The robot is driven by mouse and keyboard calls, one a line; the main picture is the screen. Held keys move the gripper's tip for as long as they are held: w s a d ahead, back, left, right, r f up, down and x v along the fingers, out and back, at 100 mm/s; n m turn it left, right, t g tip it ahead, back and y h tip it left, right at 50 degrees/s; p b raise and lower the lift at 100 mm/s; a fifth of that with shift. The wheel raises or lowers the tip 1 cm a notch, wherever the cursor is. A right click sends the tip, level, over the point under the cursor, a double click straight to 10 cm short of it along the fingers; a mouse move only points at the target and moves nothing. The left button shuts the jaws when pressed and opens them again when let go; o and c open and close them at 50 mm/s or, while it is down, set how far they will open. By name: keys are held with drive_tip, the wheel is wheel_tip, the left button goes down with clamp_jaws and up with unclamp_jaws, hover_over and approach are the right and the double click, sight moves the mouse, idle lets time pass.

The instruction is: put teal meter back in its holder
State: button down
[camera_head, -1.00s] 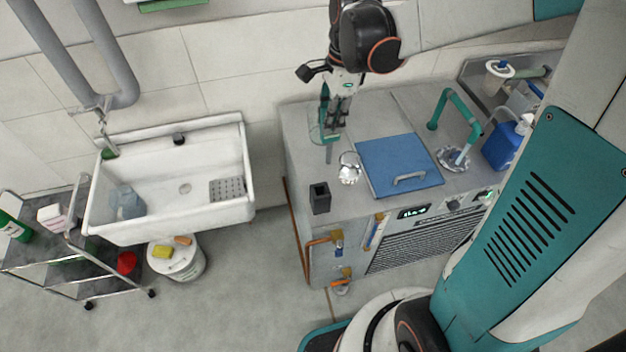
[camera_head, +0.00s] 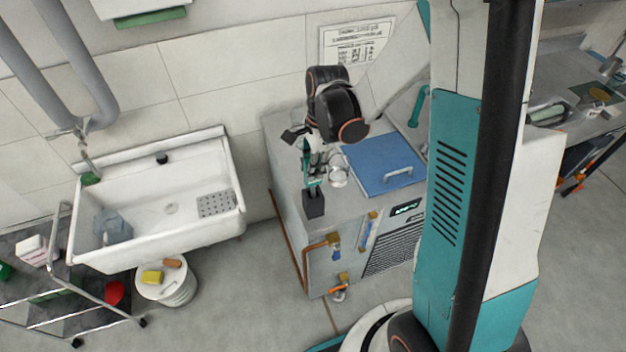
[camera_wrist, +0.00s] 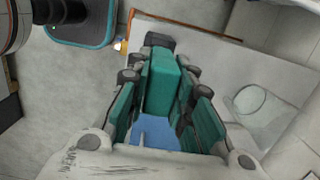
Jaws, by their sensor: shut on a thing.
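The teal meter (camera_wrist: 163,85) is a block gripped between the teal-padded fingers of my gripper (camera_wrist: 165,100) in the wrist view. In the head view my gripper (camera_head: 314,170) points down over the front left corner of the grey counter. The holder (camera_head: 314,205) is a small dark upright box on that corner, directly below my gripper. A dark shape shows past the meter's far end in the wrist view. The meter's lower end is close to the holder's mouth. I cannot tell whether it is inside the mouth or just above it.
A blue lid (camera_head: 381,162) with a handle lies on the counter right of my gripper. A round metal piece (camera_head: 338,177) stands close beside it. A white sink (camera_head: 150,200) is to the left. The counter's front and left edges are near the holder.

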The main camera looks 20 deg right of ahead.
drive_tip(key=shift+f+b, duration=0.35)
drive_tip(key=shift+f, duration=2.3)
drive_tip(key=c, duration=1.4)
unclamp_jaws()
drive_tip(key=r, duration=0.4)
drive_tip(key=d+r+p, duration=0.1)
drive_tip(key=r, duration=0.3)
drive_tip(key=r+p, duration=0.1)
drive_tip(key=r, duration=0.3)
drive_tip(key=shift+d+r, duration=0.1)
drive_tip(key=shift+d, duration=0.1)
drive_tip(key=shift+s+a+r+n+t+h, duration=0.25)
drive_tip(key=shift+s+r+n+t, duration=0.95)
drive_tip(key=shift+s+r+n, duration=1.55)
drive_tip(key=shift+s+a+r+n+t+h, duration=0.2)
drive_tip(key=shift+s+r+n+t, duration=1)
drive_tip(key=shift+s+r+n, duration=1.5)
drive_tip(key=shift+s+a+r+n+t+h, duration=0.25)
drive_tip(key=shift+s+r+n+t, duration=1.3)
drive_tip(key=shift+n, duration=2)
